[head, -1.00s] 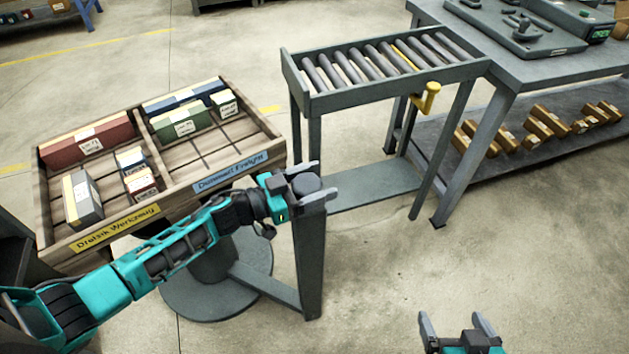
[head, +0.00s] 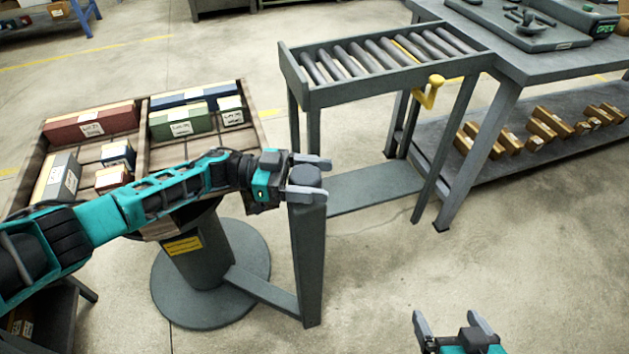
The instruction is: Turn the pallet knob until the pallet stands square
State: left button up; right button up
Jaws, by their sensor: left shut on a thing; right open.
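The wooden pallet (head: 257,128) sits on a round grey pedestal (head: 200,255) at the left. It carries several boxes, and my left arm crosses over its front part. My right gripper (head: 455,325) is open and empty at the bottom, above the floor.
A roller conveyor (head: 385,65) stands behind the post, with a yellow handle (head: 430,92) at its right. A grey workbench (head: 530,62) is at the right, with several golden blocks (head: 510,135) on its lower shelf. The floor at front right is clear.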

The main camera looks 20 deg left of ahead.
dwell(0.4)
pick_arm(q)
jog(key=o, duration=1)
jog(key=shift+a, duration=0.1)
jog(key=a, duration=0.4)
jog(key=s+a, duration=0.1)
jog(key=a, duration=0.3)
jog(key=a+b, duration=0.1)
jog(key=a, duration=0.3)
jog(key=shift+s+a, duration=0.3)
jog(key=shift+a, duration=0.05)
